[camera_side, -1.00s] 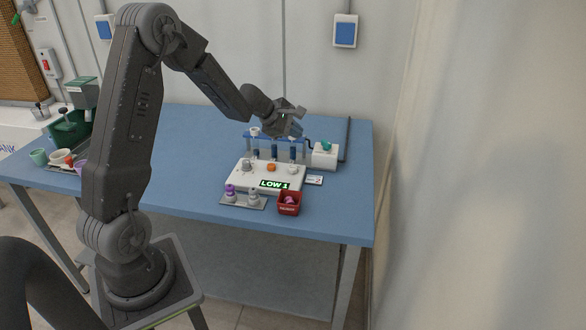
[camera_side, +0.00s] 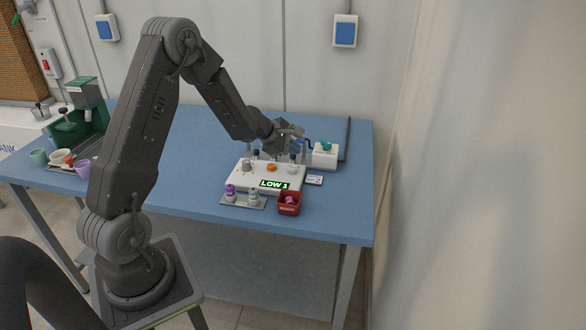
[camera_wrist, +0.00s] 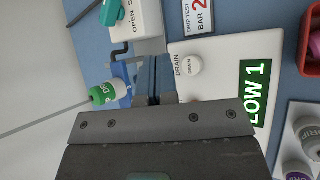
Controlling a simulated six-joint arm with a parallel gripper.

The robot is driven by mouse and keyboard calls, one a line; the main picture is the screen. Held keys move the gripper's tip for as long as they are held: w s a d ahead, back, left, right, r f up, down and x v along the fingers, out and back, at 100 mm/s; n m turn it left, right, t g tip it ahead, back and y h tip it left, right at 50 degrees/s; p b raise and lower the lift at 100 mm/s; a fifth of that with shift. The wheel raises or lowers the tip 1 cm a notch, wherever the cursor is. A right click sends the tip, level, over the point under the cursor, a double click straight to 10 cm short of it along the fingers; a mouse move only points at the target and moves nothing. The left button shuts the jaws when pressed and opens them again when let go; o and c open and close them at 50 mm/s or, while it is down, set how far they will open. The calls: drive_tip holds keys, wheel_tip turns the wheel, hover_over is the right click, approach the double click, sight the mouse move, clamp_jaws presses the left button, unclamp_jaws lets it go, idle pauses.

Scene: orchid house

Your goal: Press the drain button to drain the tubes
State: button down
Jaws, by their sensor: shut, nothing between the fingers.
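The white control panel (camera_side: 252,178) lies on the blue table with a green display reading LOW 1 (camera_side: 272,185). The drain button (camera_wrist: 187,65) is a round white knob labelled DRAIN in the wrist view; it also shows at the panel's right side (camera_side: 293,170). My gripper (camera_side: 292,138) is shut and empty, above the panel's back right part. In the wrist view its closed fingers (camera_wrist: 154,72) appear just left of the button, apart from it in the picture. The tubes behind the panel are largely hidden by my gripper.
A white box (camera_side: 324,158) with a teal knob stands right of the tubes. A red bin (camera_side: 289,205) and a grey tray (camera_side: 240,203) with small bottles lie in front of the panel. A green machine (camera_side: 90,115) and cups stand at the far left.

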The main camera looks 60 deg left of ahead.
sight(293, 169)
drive_tip(key=shift+f, duration=1.7)
drive_tip(key=shift+f, duration=0.15)
idle(0.7)
drive_tip(key=shift+f, duration=0.25)
drive_tip(key=shift+f, duration=0.5)
idle(0.7)
idle(0.3)
drive_tip(key=shift+r, duration=0.9)
drive_tip(key=shift+r, duration=2.5)
